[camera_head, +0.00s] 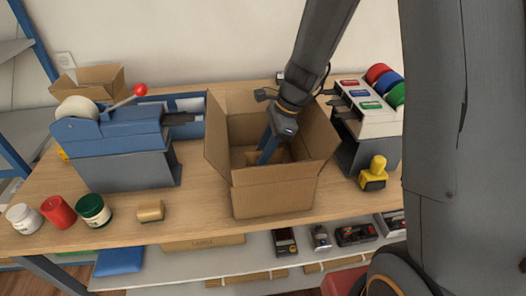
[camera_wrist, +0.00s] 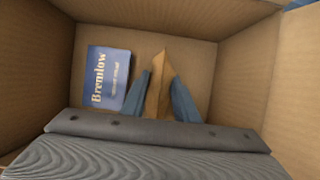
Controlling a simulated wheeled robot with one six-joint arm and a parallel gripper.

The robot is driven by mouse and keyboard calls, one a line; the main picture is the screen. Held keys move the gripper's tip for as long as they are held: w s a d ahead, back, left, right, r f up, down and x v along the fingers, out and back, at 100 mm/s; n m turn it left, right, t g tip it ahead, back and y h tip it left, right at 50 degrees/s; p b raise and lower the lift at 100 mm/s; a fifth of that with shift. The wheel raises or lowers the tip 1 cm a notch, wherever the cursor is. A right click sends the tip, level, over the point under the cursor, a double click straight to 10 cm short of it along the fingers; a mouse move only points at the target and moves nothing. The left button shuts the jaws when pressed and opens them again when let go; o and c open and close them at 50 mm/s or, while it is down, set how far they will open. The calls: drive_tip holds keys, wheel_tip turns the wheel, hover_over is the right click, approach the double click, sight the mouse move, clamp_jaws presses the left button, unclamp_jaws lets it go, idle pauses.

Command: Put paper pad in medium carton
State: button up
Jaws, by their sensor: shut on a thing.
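The open medium carton (camera_head: 274,197) stands on the wooden counter with its flaps spread. My gripper (camera_head: 266,158) reaches down into it from above. In the wrist view, my gripper's blue fingers (camera_wrist: 160,92) are shut on a tan, pointed paper piece, which looks like the paper pad (camera_wrist: 158,82). The pad is inside the carton walls, close over the floor; I cannot tell if it touches. A blue box marked "Bremlow" (camera_wrist: 107,77) lies on the carton floor, left of the pad. The head view mostly hides the pad behind the front wall.
A blue tape dispenser (camera_head: 115,150) stands left of the carton, with several jars and a tan block (camera_head: 150,211) in front. A rack of coloured rolls (camera_head: 372,105) and a yellow-handled stamp (camera_head: 374,173) are on the right. A shelf below holds devices.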

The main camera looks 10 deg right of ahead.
drive_tip(key=shift+f, duration=0.2)
drive_tip(key=o, duration=1)
drive_tip(key=shift+r, duration=0.1)
drive_tip(key=b+v, duration=0.1)
drive_tip(key=v, duration=1.1)
